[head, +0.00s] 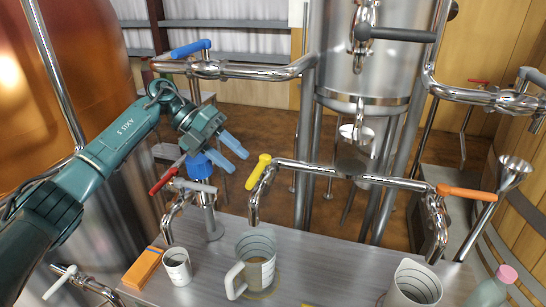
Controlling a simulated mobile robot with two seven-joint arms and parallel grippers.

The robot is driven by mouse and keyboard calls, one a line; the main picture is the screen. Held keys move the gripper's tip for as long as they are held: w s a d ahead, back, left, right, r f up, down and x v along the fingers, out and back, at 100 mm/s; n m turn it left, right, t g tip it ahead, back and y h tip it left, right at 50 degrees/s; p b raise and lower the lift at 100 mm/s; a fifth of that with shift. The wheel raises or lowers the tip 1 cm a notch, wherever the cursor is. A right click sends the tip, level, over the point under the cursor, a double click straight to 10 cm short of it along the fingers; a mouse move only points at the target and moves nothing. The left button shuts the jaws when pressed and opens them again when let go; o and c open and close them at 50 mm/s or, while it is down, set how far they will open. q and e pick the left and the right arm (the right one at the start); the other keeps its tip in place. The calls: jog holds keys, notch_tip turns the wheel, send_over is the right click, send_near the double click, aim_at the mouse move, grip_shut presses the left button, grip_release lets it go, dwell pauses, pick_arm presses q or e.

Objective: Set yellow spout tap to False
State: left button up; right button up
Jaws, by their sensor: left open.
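The yellow tap handle (258,171) sits at the left end of a chrome spout pipe (335,171) above the grey table. The curved spout (255,199) below it points down over a large mug. My left gripper (234,145) reaches in from the left, with two blue fingers spread apart and nothing between them. It is up and to the left of the yellow handle in the picture, apart from it. My right gripper is not in view.
A blue-handled tap (191,48) is above my left arm. Red (166,174) and grey (194,186) handles are close below the gripper. An orange handle (465,192) is at the right. The mug (255,263), a small cup (177,266) and an orange block (142,267) stand on the table (320,262).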

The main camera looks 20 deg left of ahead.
aim_at(254, 173)
pick_arm(q)
jog(key=shift+b+x, duration=0.9)
jog(key=shift+x, duration=2.45)
jog(key=shift+c, duration=0.2)
